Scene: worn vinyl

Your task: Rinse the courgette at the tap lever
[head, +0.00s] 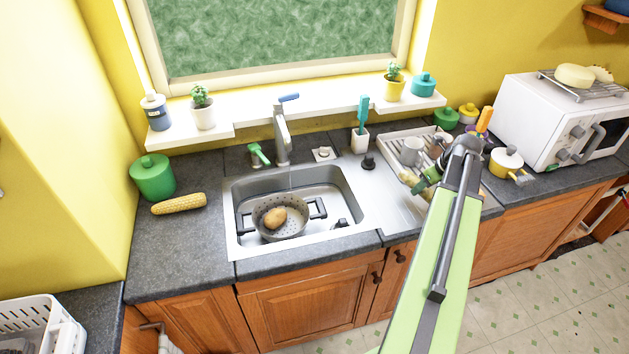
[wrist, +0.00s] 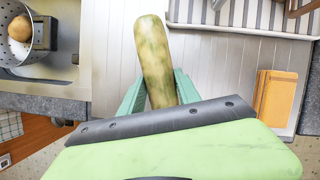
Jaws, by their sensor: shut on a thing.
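The courgette (wrist: 155,58) is a mottled pale green, long vegetable. My gripper (wrist: 158,88) is shut on it, with green fingers on both sides and its far end sticking out beyond them. In the head view my gripper (head: 428,180) holds the courgette (head: 408,179) over the ribbed drainboard, right of the sink; my arm hides part of that area. The grey tap (head: 282,138) stands behind the sink with a blue lever (head: 289,97) on top. A faint thin line shows below its spout; I cannot tell whether it is water.
The sink (head: 350,205) holds a grey colander (head: 296,228) with a potato (head: 275,218) in it. A dish rack (head: 392,146) with a mug (head: 411,151) stands behind my gripper. A corn cob (head: 179,204) and green canister (head: 152,178) sit left of the sink. A microwave (head: 530,115) stands right.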

